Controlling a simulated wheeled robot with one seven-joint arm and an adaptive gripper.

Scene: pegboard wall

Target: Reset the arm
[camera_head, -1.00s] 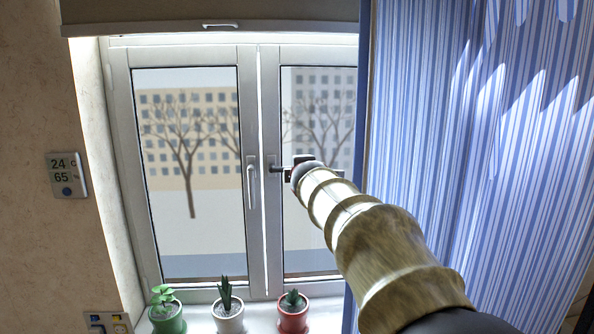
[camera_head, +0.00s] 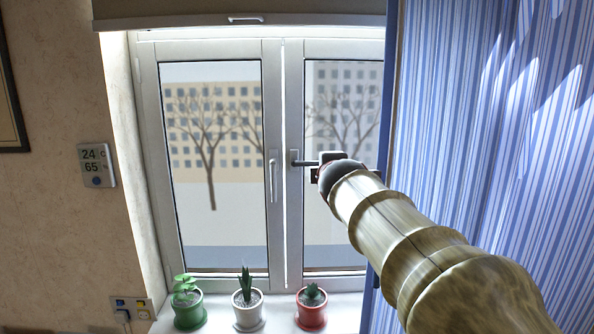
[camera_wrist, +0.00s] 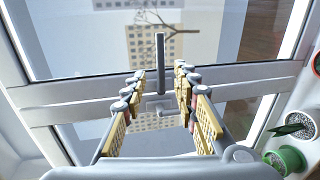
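My gripper (camera_wrist: 160,82) points at the window, with its yellow-padded fingers spread apart. In the head view my gripper (camera_head: 322,166) is small and partly hidden by my arm. The right window handle (camera_head: 300,162) is a dark lever lying level on the right sash. In the wrist view this handle (camera_wrist: 160,55) appears as a dark bar in the gap between the fingers. I see no finger pressed on it, but cannot tell the depth between them. The left window handle (camera_head: 272,177) hangs upright on the left sash. Both sashes look closed.
Green (camera_head: 189,308), white (camera_head: 248,316) and red (camera_head: 311,314) plant pots stand on the sill below. A blue striped curtain (camera_head: 480,120) hangs close at the right, beside my arm. A thermometer display (camera_head: 96,166) and sockets (camera_head: 133,312) are on the left wall.

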